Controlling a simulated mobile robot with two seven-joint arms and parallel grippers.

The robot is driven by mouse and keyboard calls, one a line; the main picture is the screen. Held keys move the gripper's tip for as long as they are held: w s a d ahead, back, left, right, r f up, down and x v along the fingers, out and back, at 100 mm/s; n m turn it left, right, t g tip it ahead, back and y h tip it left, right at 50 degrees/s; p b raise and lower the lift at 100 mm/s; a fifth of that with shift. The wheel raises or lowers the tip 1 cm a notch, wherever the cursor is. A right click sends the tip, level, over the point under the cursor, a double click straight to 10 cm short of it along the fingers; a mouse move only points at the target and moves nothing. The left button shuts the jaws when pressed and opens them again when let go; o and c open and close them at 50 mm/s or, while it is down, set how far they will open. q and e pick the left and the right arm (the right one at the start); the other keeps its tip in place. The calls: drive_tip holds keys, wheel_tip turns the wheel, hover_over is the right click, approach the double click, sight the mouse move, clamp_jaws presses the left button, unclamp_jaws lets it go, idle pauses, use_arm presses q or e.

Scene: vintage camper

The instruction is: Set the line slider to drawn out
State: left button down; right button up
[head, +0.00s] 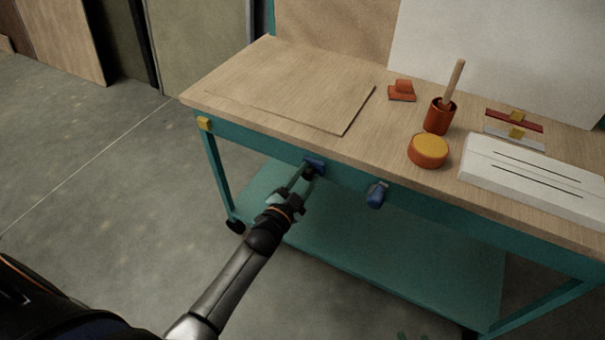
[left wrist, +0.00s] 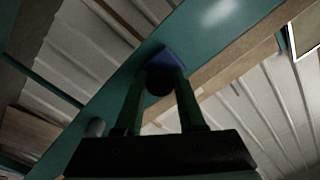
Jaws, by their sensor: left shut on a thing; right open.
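A small blue block with a dark round knob (left wrist: 160,80) sits on the teal front rail of the workbench; the block also shows in the head view (head: 315,163). It appears to be the line slider, but no label shows. My left gripper (head: 307,175) reaches up to it from the front, its green fingers on either side of the knob and shut on it. The fingers hide part of the knob. Two green tips of my right gripper (head: 415,336) just show at the bottom edge of the head view, apart and away from the bench.
A blue handle (head: 377,194) hangs on the same rail to the right. The wooden top (head: 390,140) carries a thin board (head: 300,95), an orange cup with a stick (head: 439,117), an orange round pot (head: 428,151) and a white slotted box (head: 535,178). A teal shelf (head: 390,265) lies below.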

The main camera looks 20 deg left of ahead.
use_arm(q)
drive_tip(key=c, duration=0.5)
unclamp_jaws()
use_arm(e)
drive_tip(key=shift+s+f, duration=0.1)
drive_tip(key=shift+s, duration=0.1)
use_arm(q)
drive_tip(key=s+a+p, duration=0.1)
drive_tip(key=s, duration=1.1)
drive_tip(key=shift+s, duration=0.25)
use_arm(e)
drive_tip(key=shift+d+r, duration=0.3)
drive_tip(key=shift+r, duration=0.15)
use_arm(q)
drive_tip(key=shift+p, duration=0.3)
